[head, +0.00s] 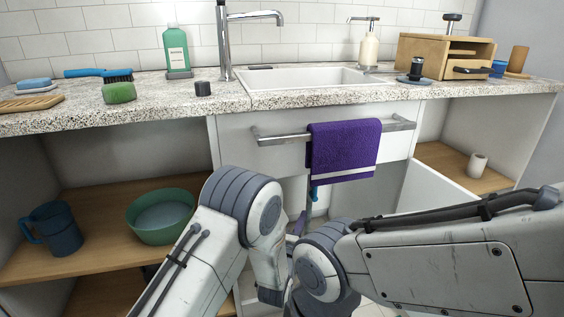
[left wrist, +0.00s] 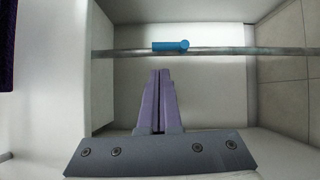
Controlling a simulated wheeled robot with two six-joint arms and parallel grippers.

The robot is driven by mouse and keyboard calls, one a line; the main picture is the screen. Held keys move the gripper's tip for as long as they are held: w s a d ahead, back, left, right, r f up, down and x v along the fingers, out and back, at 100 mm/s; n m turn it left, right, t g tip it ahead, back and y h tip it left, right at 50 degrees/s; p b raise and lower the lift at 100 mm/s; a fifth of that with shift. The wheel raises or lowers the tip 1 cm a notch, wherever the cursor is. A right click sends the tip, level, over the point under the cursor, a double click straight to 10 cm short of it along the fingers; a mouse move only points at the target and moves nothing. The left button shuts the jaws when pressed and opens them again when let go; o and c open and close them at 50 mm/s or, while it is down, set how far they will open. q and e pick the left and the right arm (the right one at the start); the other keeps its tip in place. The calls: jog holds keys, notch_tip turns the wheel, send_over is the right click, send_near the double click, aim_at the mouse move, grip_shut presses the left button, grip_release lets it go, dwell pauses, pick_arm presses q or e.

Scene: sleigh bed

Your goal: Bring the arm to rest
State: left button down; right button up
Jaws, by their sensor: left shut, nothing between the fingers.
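My left gripper (left wrist: 160,73) has its two purple fingers pressed together, with nothing between them. In the head view the left gripper (head: 299,224) is mostly hidden behind my arm links, low in front of the sink cabinet. In the left wrist view its fingers point into a pale cabinet space, below a metal bar (left wrist: 220,51) in the picture. A blue object (left wrist: 170,45) is at that bar, apart from the fingertips in the picture. My right gripper does not show, though an arm link comes in from the right.
A purple towel (head: 344,150) hangs on the rail (head: 270,139) of the sink cabinet. The speckled counter (head: 225,97) carries a soap bottle (head: 176,49), a green sponge (head: 118,92) and a wooden box (head: 435,58). A green bowl (head: 160,216) and blue mug (head: 55,229) stand on the left shelf.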

pick_arm(q)
jog(key=s+r+m+g+y+p, duration=0.1)
jog(key=s+r+m+g+p, duration=0.1)
jog(key=s+r+m+g, duration=0.3)
jog(key=s+r+m+g+p, duration=0.25)
jog(key=s+m+g, duration=0.2)
jog(key=s, duration=0.35)
jog(key=s+a+r+m+g+y+p, duration=0.1)
jog(key=s+a+r+m+g+y, duration=0.15)
jog(key=s+a+m, duration=0.4)
jog(key=s+a+r+m+g+y+p, duration=0.1)
jog(key=s+a+r+m+g, duration=0.15)
jog(key=s, duration=0.75)
jog(key=s+a+r+m+g+y, duration=0.1)
jog(key=s+a+m+g, duration=0.2)
jog(key=s+a, duration=0.45)
notch_tip(320, 180, up, 38)
jog(key=s+d+p, duration=0.1)
jog(key=d+p, duration=0.1)
jog(key=p, duration=3.6)
jog(key=shift+s, duration=0.15)
jog(key=shift+f+t, duration=0.15)
jog(key=shift+t, duration=0.1)
jog(key=shift+a, duration=0.1)
